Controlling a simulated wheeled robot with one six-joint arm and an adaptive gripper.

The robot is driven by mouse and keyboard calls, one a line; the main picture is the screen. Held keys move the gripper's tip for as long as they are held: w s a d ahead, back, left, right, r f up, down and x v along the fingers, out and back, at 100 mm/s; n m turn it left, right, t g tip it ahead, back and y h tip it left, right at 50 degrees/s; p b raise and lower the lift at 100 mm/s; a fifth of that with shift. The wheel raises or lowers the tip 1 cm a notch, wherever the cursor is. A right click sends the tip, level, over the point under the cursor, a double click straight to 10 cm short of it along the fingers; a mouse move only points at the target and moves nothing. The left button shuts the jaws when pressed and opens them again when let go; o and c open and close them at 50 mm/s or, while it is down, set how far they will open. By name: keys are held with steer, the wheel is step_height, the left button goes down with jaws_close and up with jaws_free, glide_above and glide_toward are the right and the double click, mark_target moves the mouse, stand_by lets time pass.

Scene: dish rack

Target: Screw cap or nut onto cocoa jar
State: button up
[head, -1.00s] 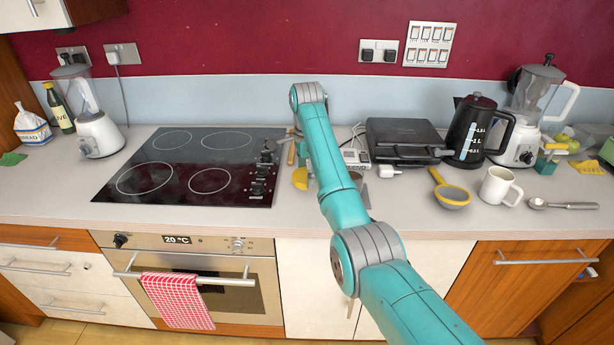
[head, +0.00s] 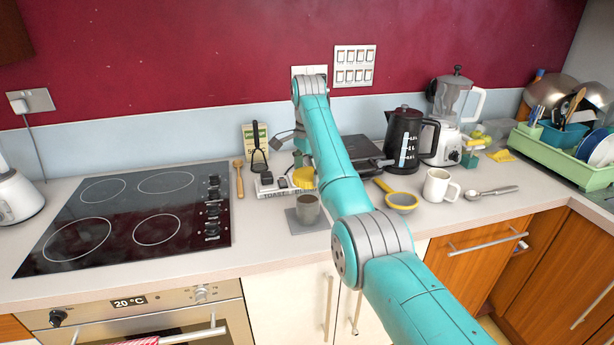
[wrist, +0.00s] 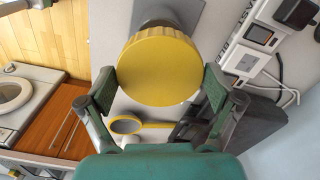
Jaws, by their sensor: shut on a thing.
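The round yellow cap (wrist: 158,68) is between the two fingers of my gripper (wrist: 158,90), which is shut on it. In the head view the cap (head: 303,177) shows just left of my arm, above the cocoa jar (head: 307,209). The jar is a small dark brown-grey cylinder standing upright on a grey square mat (head: 292,223). In the wrist view the cap hides most of the jar (wrist: 155,22). I cannot tell whether cap and jar touch. My gripper is mostly hidden behind the arm in the head view.
A white power strip (head: 268,189) lies behind the mat. The hob (head: 130,220) is to the left, with a wooden spoon (head: 239,178) at its edge. A yellow-rimmed strainer (head: 402,200), white mug (head: 438,187) and black kettle (head: 403,140) stand to the right.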

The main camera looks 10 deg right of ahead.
mark_target(308, 194)
steer(key=shift+f, duration=0.15)
steer(key=shift+f, duration=2.3)
steer(key=shift+f, duration=1.1)
steer(key=m, duration=0.4)
steer(key=shift+m, duration=0.3)
steer(key=shift+f, duration=0.1)
steer(key=m, duration=0.4)
steer(key=shift+m, duration=0.3)
